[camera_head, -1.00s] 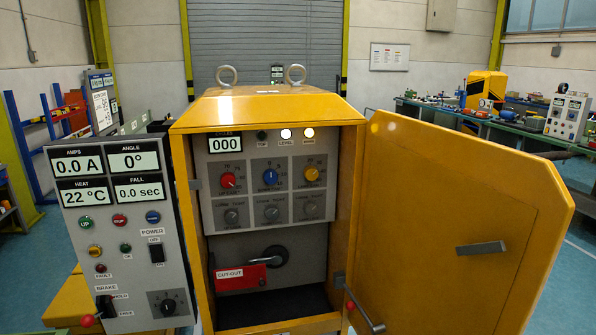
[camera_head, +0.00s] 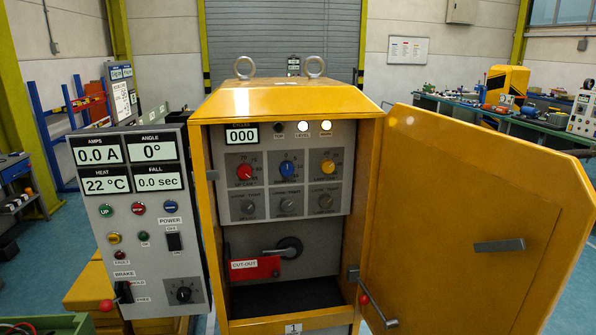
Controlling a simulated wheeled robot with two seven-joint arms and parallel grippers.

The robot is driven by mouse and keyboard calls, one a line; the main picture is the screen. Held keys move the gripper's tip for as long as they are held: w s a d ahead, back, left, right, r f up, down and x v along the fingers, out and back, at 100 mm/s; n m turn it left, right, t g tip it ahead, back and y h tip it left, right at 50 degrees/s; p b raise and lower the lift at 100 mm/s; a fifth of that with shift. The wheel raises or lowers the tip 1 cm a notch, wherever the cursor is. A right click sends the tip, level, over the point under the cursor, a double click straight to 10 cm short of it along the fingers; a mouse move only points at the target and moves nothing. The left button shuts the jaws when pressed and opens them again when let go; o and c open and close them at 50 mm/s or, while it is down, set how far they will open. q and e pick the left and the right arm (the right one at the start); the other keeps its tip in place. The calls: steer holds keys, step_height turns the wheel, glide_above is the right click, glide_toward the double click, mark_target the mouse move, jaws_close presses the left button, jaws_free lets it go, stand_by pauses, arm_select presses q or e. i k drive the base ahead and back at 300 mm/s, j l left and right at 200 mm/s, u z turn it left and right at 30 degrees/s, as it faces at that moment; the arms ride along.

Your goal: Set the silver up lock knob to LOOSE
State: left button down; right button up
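Three silver lock knobs sit in a row on the grey panel inside the open yellow cabinet (camera_head: 285,100). The left silver knob (camera_head: 249,207) is under the red knob (camera_head: 244,172), the middle one (camera_head: 287,205) under the blue knob (camera_head: 286,169), and the right one (camera_head: 325,202) under the yellow knob (camera_head: 327,167). The left one appears to be the up lock knob, but its small labels are too blurred to read, and its setting cannot be told. Neither of my grippers is in view.
The yellow door (camera_head: 460,210) stands open to the right. A grey control box (camera_head: 145,225) with displays, buttons and a brake lever flanks the cabinet's left. Below the knobs are a red cut-out plate (camera_head: 254,268) and a round black handle (camera_head: 290,248). The space before the knobs looks clear.

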mark_target(247, 206)
steer(key=i+j+u, duration=0.15)
steer(key=i+u, duration=0.3)
steer(key=i, duration=0.6)
